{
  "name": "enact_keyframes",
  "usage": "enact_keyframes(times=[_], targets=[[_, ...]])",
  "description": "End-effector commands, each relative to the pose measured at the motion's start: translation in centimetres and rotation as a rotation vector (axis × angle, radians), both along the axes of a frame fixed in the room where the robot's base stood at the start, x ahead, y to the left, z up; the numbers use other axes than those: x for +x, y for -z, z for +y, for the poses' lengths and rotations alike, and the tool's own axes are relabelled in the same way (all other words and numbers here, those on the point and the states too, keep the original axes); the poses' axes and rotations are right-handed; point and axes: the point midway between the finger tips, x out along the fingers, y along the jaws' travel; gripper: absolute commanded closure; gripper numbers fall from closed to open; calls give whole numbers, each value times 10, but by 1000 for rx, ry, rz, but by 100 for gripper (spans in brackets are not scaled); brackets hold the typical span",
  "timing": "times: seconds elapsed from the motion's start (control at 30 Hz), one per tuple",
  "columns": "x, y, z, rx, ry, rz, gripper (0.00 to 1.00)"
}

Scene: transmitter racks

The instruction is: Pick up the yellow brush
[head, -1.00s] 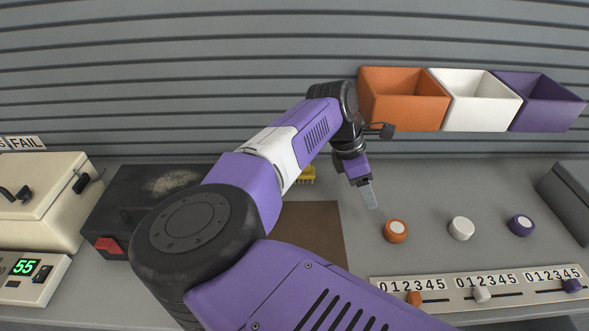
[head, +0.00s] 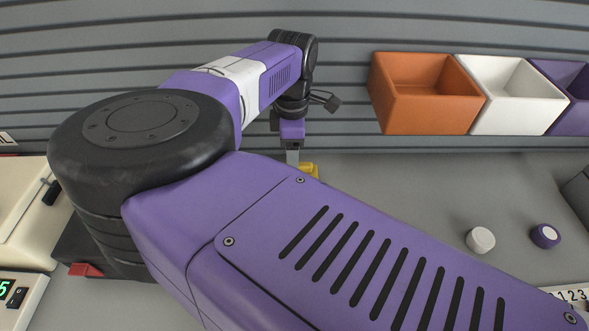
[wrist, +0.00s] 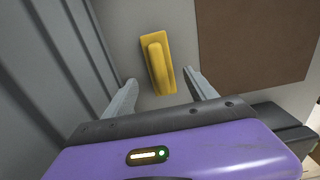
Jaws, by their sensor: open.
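The yellow brush (wrist: 157,62) lies on the grey bench, and its raised handle shows in the wrist view. In the head view only a small part of the yellow brush (head: 311,170) shows beside my gripper; my arm hides the rest. My gripper (wrist: 160,87) is open and empty in the wrist view, with its two fingers spread on either side of the brush's near end. In the head view my gripper (head: 292,160) points down next to the brush. I cannot tell how high the fingertips are above the bench.
A brown mat (wrist: 255,35) lies to the right of the brush in the wrist view. A ribbed grey wall (wrist: 45,60) is close on the left. Orange (head: 425,110), white (head: 505,110) and purple bins hang at the right. White (head: 480,240) and purple (head: 545,236) knobs stand on the bench.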

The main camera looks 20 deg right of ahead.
Motion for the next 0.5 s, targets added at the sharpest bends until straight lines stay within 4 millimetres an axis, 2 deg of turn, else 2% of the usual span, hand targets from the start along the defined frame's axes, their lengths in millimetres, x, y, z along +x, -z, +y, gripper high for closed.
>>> enact_keyframes(times=[0.3, 0.5], targets=[[-4, 41, -5, -1, 0, 2, 35], [-3, 50, -4, -1, 1, -1, 35]])
